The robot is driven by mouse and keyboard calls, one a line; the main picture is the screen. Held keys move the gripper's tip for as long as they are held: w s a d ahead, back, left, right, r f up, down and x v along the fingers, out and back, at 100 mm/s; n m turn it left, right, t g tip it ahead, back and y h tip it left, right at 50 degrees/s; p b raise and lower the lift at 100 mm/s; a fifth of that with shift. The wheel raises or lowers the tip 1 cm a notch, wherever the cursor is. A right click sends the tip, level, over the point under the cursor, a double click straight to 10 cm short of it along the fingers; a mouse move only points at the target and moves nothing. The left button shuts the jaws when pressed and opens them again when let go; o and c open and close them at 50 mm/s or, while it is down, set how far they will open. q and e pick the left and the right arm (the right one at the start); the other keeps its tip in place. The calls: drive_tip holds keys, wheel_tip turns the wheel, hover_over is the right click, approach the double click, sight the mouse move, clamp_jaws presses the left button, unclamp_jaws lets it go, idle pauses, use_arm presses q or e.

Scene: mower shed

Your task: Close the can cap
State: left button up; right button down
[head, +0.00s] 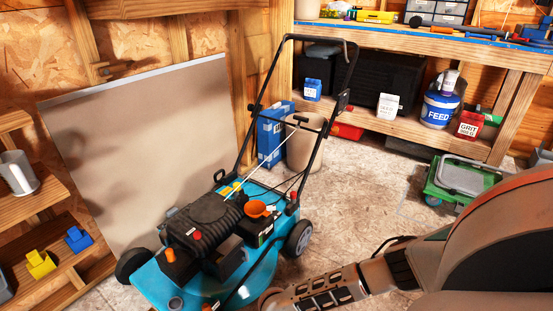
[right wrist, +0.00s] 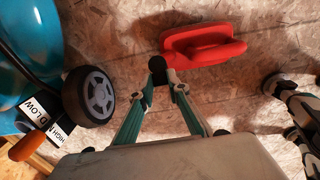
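A red can (right wrist: 205,46) with a raised handle shows in the right wrist view, against the speckled floor at the top middle. My right gripper (right wrist: 158,68) has its fingers drawn together at dark tips, beside the left end of the red can. I cannot tell whether the tips touch it. The can's cap cannot be made out. In the head view I cannot pick out this can or the right gripper. My left gripper is not in view.
A green-and-grey wheeled unit (head: 462,182) stands right. A workbench (head: 430,45) lines the back. Floor (head: 375,195) between is clear.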

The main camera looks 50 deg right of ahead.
drive_tip(key=shift+a+r+p, duration=0.1)
drive_tip(key=shift+a+p, duration=0.05)
drive_tip(key=shift+p, duration=0.15)
drive_tip(key=shift+w+a+h+p, duration=0.15)
drive_tip(key=shift+a+h+p, duration=0.3)
drive_tip(key=shift+h+p, duration=0.5)
drive_tip(key=f+h, duration=0.1)
drive_tip(key=h, duration=0.2)
drive_tip(key=f+h, duration=0.1)
drive_tip(key=shift+s+a+f, duration=0.3)
drive_tip(key=shift+s+a, duration=0.05)
drive_tip(key=shift+a, duration=0.05)
drive_tip(key=c, duration=1.9)
unclamp_jaws()
drive_tip(key=shift+t, duration=0.3)
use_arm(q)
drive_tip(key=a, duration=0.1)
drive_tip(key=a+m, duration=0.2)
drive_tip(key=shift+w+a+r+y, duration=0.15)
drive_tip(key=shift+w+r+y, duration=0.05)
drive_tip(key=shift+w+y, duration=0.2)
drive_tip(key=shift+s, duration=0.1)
